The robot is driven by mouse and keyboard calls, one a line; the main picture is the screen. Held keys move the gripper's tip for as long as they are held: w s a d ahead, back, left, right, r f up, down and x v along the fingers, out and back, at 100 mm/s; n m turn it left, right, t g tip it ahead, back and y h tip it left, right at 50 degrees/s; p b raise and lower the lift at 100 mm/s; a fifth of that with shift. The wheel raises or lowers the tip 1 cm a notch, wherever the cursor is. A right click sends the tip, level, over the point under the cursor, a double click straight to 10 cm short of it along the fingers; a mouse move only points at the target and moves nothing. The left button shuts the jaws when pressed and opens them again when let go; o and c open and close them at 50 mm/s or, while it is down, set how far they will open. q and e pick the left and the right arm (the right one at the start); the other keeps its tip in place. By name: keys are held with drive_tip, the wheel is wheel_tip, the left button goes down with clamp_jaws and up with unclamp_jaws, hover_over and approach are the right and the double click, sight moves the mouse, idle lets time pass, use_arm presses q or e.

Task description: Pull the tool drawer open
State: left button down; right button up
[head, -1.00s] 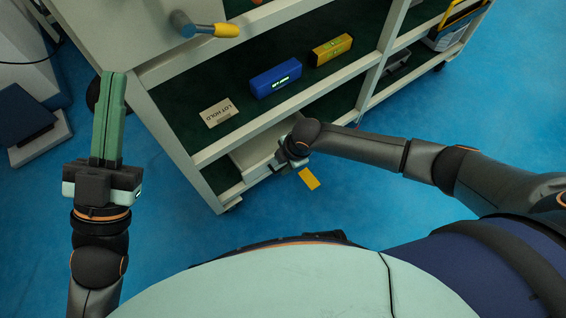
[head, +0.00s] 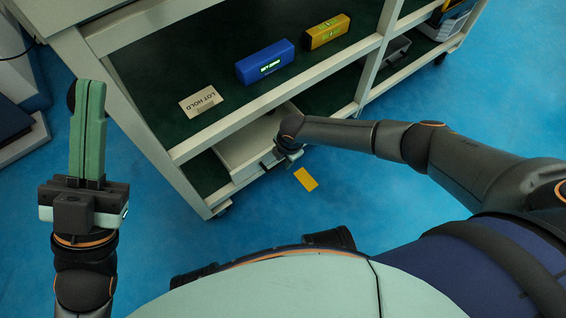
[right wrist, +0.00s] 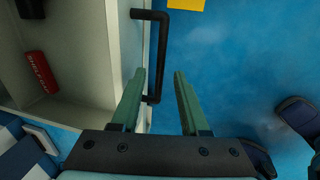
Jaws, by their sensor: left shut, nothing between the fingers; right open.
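The tool drawer (head: 240,145) is a pale tray low in the cart, partly out, with its inside showing in the head view. In the right wrist view the drawer (right wrist: 90,90) is at left, with a black bar handle (right wrist: 162,55) on its front. My right gripper (right wrist: 157,76) is open. The handle shows between its two fingers, nearer the left one; I cannot tell whether they touch. In the head view the right wrist (head: 288,140) hides most of the handle. My left gripper (head: 90,85) is shut and empty, pointing up left of the cart.
A red labelled item (right wrist: 41,72) lies in the drawer. The shelf above holds a card (head: 201,101), a blue box (head: 265,62) and a yellow level (head: 326,32). A yellow mark (head: 306,179) is on the open blue floor before the drawer.

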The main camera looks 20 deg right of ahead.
drive_tip(key=shift+w+f, duration=0.15)
drive_tip(key=shift+f, duration=0.45)
clamp_jaws()
idle(1.1)
